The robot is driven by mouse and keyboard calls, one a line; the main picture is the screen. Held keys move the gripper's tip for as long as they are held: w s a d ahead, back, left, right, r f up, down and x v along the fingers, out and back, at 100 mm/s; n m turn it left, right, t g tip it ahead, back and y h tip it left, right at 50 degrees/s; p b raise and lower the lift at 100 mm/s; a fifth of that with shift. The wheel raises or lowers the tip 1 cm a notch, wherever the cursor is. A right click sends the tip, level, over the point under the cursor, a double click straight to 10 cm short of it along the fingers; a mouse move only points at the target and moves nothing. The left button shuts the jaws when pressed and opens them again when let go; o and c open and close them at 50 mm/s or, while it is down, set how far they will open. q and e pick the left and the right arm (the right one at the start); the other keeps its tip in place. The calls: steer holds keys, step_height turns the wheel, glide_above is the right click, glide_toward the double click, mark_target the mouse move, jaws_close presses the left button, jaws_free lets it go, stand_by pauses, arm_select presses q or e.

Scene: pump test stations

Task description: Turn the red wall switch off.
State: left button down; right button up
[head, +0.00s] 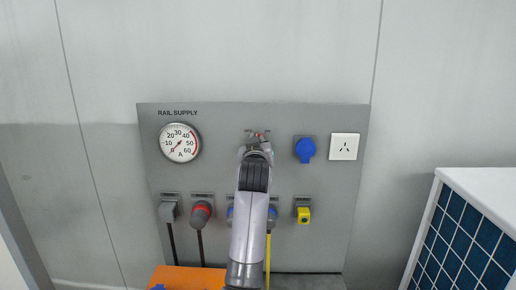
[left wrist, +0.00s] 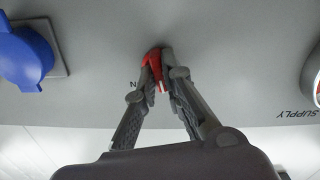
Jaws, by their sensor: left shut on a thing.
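The red wall switch (left wrist: 156,66) is on the grey panel (head: 330,235) and shows between my left gripper's fingertips in the left wrist view. A small red part of it also shows in the head view (head: 258,134), mostly hidden by my arm. My left gripper (left wrist: 160,76) is shut on the switch, one finger on each side; it also reaches the panel in the head view (head: 257,143). A letter N is printed beside the switch in the left wrist view; the rest of the marking is hidden. My right gripper is not in view.
A round gauge (head: 180,142) under "RAIL SUPPLY" is left of the switch. A blue socket (head: 305,150) and a white outlet (head: 344,147) are right. Plugs with hanging cables, including a red-ringed one (head: 201,211), line the lower panel. A white unit (head: 485,185) stands at right.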

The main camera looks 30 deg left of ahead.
mark_target(257, 106)
arm_select(q)
steer(key=n+b, duration=0.1)
steer(key=n, duration=0.5)
steer(key=shift+a, duration=0.1)
stand_by(0.5)
steer(key=c, duration=1.7)
jaws_free()
steer(key=shift+s, duration=0.1)
steer(key=shift+r, duration=0.1)
step_height(257, 106, up, 10)
steer(key=shift+f, duration=0.1)
